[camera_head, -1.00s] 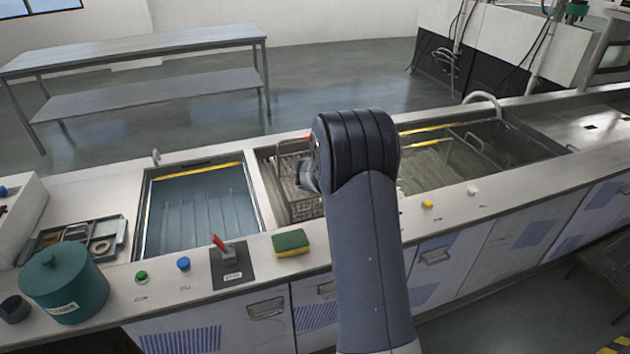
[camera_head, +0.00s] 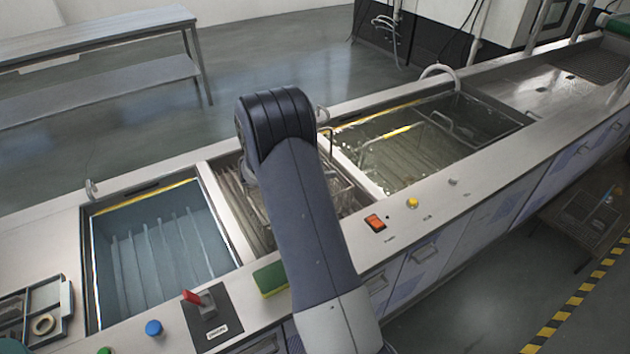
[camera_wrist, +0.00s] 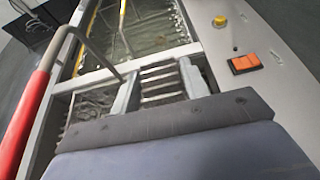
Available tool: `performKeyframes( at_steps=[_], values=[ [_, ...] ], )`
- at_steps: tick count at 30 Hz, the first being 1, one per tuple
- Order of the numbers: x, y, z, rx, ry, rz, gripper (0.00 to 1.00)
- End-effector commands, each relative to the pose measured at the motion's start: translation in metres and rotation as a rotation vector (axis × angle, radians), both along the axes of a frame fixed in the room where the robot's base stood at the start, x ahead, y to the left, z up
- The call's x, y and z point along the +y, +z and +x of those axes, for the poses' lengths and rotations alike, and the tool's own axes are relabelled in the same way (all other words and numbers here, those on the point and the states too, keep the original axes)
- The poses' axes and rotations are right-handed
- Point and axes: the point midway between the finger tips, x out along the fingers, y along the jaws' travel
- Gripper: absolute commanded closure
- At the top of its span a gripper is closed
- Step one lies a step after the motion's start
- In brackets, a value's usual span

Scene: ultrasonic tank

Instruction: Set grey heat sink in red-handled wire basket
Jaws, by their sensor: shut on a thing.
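My gripper (camera_wrist: 160,76) shows in the wrist view, its two grey fingers shut on the grey heat sink (camera_wrist: 161,88), a ribbed piece with pale parallel fins. The red-handled wire basket (camera_wrist: 92,106) is below and left of the fingers, and its red handle (camera_wrist: 26,122) rises at the left edge. In the head view, part of the wire basket (camera_head: 345,188) shows in the middle basin beside my arm. My arm hides my gripper, the heat sink and the rest of the basket there. I cannot tell how high the heat sink is over the basket.
A blue-lined tank (camera_head: 165,250) lies to the left of the middle basin. A liquid-filled tank (camera_head: 400,160) with another wire basket lies to the right. The front ledge carries a sponge (camera_head: 270,278), a red lever (camera_head: 192,297) and an orange switch (camera_head: 375,222).

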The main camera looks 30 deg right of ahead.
Motion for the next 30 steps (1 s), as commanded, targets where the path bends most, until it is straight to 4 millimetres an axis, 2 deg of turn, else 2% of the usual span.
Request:
performKeyframes(
  at_steps=[7,15,30],
  values=[
    [0.000,-0.016,0.000,0.000,0.000,0.000,0.82],
    [0.000,-0.046,0.000,0.000,-0.001,-0.001,0.82],
    [0.000,-0.055,0.000,-0.002,-0.001,-0.001,0.82]
  ],
)
